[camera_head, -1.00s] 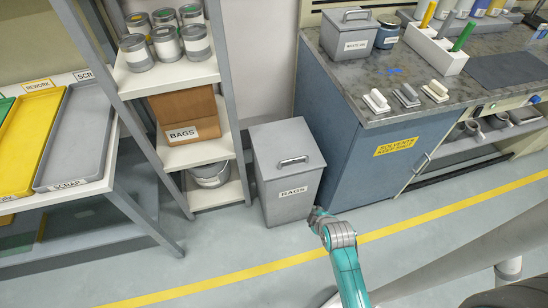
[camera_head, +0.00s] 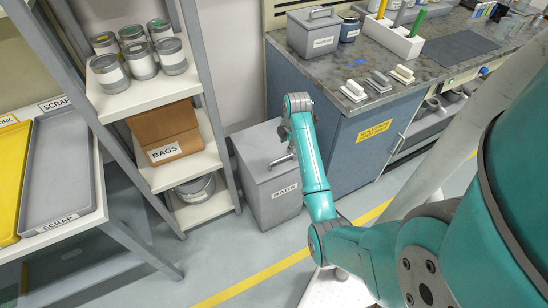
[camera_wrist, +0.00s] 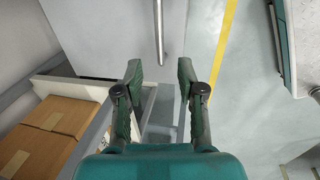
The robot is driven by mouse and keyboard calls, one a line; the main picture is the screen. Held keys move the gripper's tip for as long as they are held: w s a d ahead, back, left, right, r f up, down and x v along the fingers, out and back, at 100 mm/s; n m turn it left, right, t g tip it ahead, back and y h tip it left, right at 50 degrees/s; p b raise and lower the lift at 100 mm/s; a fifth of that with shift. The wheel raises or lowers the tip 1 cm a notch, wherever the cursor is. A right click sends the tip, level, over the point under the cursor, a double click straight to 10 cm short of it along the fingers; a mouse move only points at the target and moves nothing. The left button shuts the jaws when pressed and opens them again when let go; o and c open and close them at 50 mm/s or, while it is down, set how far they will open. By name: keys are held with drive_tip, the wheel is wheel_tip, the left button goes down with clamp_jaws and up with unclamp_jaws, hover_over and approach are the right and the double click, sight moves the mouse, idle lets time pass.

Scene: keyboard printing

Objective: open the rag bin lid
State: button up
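The grey rag bin (camera_head: 272,205) stands on the floor between the shelf rack and the blue cabinet, with a RAGS label on its front. Its lid (camera_head: 255,148) is shut and has a metal bar handle (camera_head: 281,160), partly covered by my arm in the head view. In the wrist view my gripper (camera_wrist: 160,72) is open and empty, its two fingers apart. The lid (camera_wrist: 95,35) and its handle (camera_wrist: 159,30) lie ahead of the fingertips, with no contact visible. In the head view my arm reaches over the bin's right side and the fingers are mostly hidden.
The shelf rack (camera_head: 207,155) with cans and a BAGS box (camera_head: 165,132) stands close on the bin's left. The blue solvent cabinet (camera_head: 340,160) stands close on its right. Floor in front is clear.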

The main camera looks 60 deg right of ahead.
sight(283, 158)
drive_tip(key=f, duration=0.3)
drive_tip(key=w+f, duration=0.1)
drive_tip(key=f, duration=0.3)
drive_tip(key=d+f, duration=0.1)
drive_tip(key=f, duration=0.2)
drive_tip(key=shift+w+f, duration=0.25)
drive_tip(key=shift+w, duration=0.15)
drive_tip(key=shift+c, duration=0.2)
clamp_jaws()
